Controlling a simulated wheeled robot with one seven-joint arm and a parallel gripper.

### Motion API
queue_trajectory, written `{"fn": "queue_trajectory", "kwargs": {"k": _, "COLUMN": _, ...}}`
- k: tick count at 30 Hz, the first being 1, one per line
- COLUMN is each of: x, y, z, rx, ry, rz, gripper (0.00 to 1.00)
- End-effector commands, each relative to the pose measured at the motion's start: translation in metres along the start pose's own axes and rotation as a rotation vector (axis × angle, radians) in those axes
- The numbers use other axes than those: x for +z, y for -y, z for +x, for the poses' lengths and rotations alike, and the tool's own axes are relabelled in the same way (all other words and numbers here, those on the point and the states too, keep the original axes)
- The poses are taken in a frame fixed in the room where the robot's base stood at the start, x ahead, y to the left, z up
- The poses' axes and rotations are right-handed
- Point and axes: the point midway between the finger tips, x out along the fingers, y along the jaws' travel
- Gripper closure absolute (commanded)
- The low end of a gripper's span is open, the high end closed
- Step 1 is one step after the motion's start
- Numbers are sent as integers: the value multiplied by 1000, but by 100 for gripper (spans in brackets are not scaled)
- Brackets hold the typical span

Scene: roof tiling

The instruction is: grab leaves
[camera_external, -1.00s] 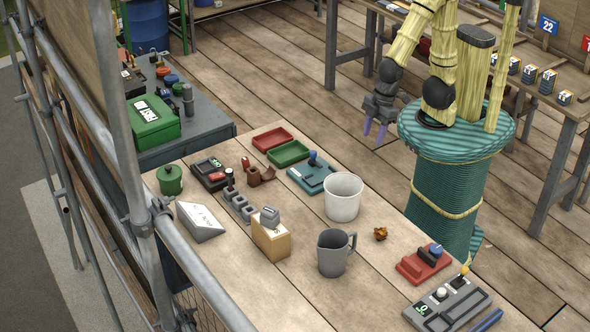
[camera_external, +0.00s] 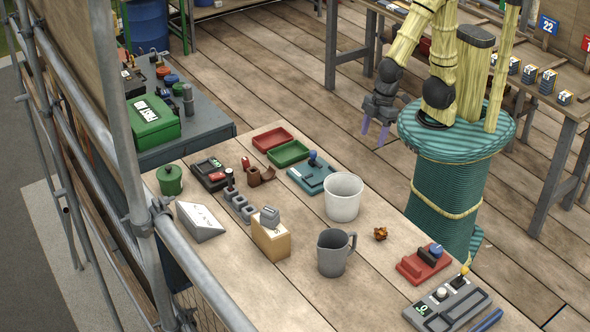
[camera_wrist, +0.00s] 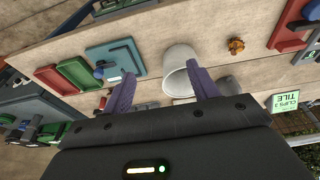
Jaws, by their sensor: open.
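A small crumpled orange-brown clump of leaves (camera_external: 380,233) lies on the wooden table, right of the white bucket and near the grey jug. It also shows in the wrist view (camera_wrist: 236,46), near the top, beyond my gripper's right finger. My gripper (camera_external: 376,132) hangs in the air past the table's far edge, beside my teal base, well away from the leaves. Its two purple fingers are apart with nothing between them, and this shows in the wrist view (camera_wrist: 162,88) too.
A white bucket (camera_external: 343,198) and a grey jug (camera_external: 334,254) stand left of the leaves. A red block tool (camera_external: 424,263) lies to their right. Red (camera_external: 273,139) and green (camera_external: 288,153) trays and a teal device (camera_external: 311,175) sit farther back. Bare wood surrounds the leaves.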

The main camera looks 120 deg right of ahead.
Motion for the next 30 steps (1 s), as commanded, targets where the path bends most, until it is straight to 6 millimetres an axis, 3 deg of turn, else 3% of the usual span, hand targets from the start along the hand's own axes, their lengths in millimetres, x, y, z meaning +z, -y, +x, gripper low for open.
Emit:
{"fn": "queue_trajectory", "kwargs": {"k": 7, "x": -1, "y": 2, "z": 1, "rx": -2, "ry": -2, "rz": 0, "gripper": 41}}
{"fn": "queue_trajectory", "kwargs": {"k": 11, "x": -7, "y": 19, "z": 9, "rx": -27, "ry": -20, "rz": 7, "gripper": 41}}
{"fn": "queue_trajectory", "kwargs": {"k": 21, "x": -27, "y": 130, "z": 63, "rx": -134, "ry": -149, "rz": 113, "gripper": 41}}
{"fn": "queue_trajectory", "kwargs": {"k": 30, "x": -7, "y": 202, "z": 108, "rx": -102, "ry": -302, "rz": 211, "gripper": 41}}
